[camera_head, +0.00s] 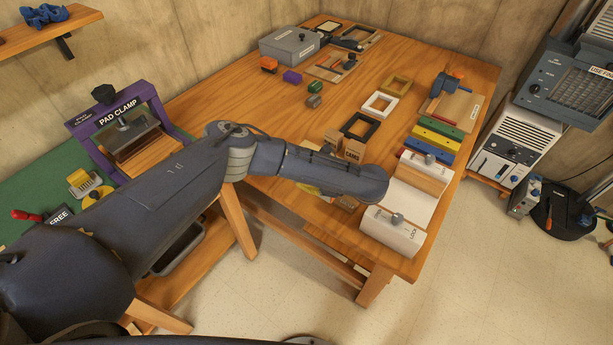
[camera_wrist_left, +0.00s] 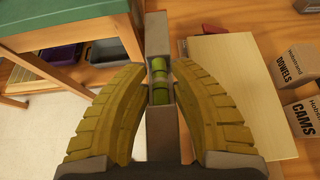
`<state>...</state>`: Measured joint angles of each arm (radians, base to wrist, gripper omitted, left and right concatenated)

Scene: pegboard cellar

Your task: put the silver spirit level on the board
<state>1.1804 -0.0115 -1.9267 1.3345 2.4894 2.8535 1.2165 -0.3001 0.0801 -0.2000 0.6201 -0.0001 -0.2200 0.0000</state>
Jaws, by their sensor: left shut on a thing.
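The silver spirit level (camera_wrist_left: 155,45) is a long grey bar with green vials, in the left wrist view. My left gripper (camera_wrist_left: 160,105) has its yellow ridged fingers shut on either side of it. A pale rectangular board (camera_wrist_left: 240,85) lies on the wooden table to the right of the level, which appears beside the board's left edge. The level's height above the table is hard to tell. In the head view my left forearm hides the board and the level, and only a bit of yellow finger (camera_head: 309,189) shows below it. My right gripper is not in view.
Boxes labelled DOWELS (camera_wrist_left: 296,60) and CAMS (camera_wrist_left: 305,115) stand right of the board. A white LOCK fixture (camera_head: 392,232) is near the table's front corner. Frames and coloured strips lie farther back. A green-topped bench (camera_head: 40,185) with a pad clamp (camera_head: 115,110) stands left.

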